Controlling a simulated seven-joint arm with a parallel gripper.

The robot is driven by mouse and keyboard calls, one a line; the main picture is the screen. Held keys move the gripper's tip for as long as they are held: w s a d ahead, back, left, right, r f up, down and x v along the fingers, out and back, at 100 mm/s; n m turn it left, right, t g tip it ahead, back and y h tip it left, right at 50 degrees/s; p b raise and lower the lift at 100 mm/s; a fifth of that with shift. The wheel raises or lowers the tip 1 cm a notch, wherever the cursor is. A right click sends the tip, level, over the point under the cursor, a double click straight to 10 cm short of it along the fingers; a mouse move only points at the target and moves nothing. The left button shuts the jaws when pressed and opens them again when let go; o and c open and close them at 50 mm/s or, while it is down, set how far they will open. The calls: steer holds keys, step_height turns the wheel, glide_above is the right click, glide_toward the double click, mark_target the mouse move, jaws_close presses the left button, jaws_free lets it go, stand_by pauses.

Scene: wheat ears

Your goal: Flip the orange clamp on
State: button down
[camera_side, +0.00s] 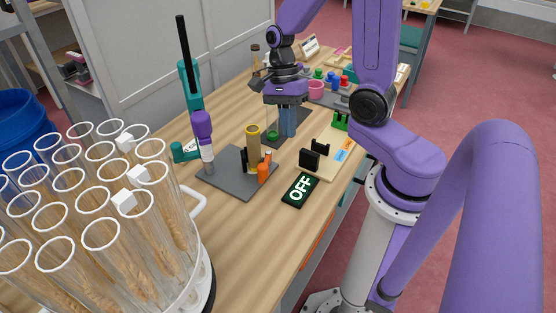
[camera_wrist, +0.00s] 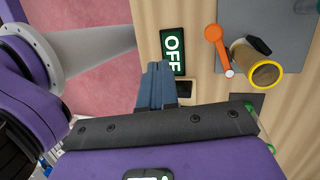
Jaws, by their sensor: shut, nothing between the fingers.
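The orange clamp (camera_side: 264,173) stands on a dark grey plate (camera_side: 232,183) beside a yellow-rimmed cylinder (camera_side: 253,147). In the wrist view the orange clamp (camera_wrist: 218,45) shows as a lever with a round head, left of the cylinder (camera_wrist: 265,73). A black sign (camera_side: 300,189) reading OFF lies in front of the plate; the sign (camera_wrist: 173,51) also shows in the wrist view. My gripper (camera_side: 288,132) is beyond the clamp, pointing down and apart from it. In the wrist view my gripper (camera_wrist: 158,70) has its blue fingers together, with nothing between them.
A rack of glass tubes with wheat ears (camera_side: 100,235) fills the front left. A teal stand with a purple tool (camera_side: 202,125) rises left of the plate. A pale board with black blocks (camera_side: 327,162) lies to the right. Coloured pieces (camera_side: 330,77) stand at the back.

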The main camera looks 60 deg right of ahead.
mark_target(266, 165)
steer(key=s+d+f+m+t+y, duration=0.1)
steer(key=d+f+m+t+y, duration=0.2)
steer(key=m, duration=1.2)
steer(key=s+d+f+m+t+y, duration=0.15)
steer(key=d+m, duration=0.35)
steer(key=m, duration=1)
steer(key=w+a+f, duration=0.5)
steer(key=a+f, duration=0.2)
steer(key=f, duration=0.1)
steer(key=shift+w+a+f+m, duration=0.25)
steer(key=shift+a+f+m, duration=0.05)
steer(key=shift+a+f, duration=0.1)
steer(key=shift+w+a+t, duration=0.1)
steer(key=shift+t, duration=0.15)
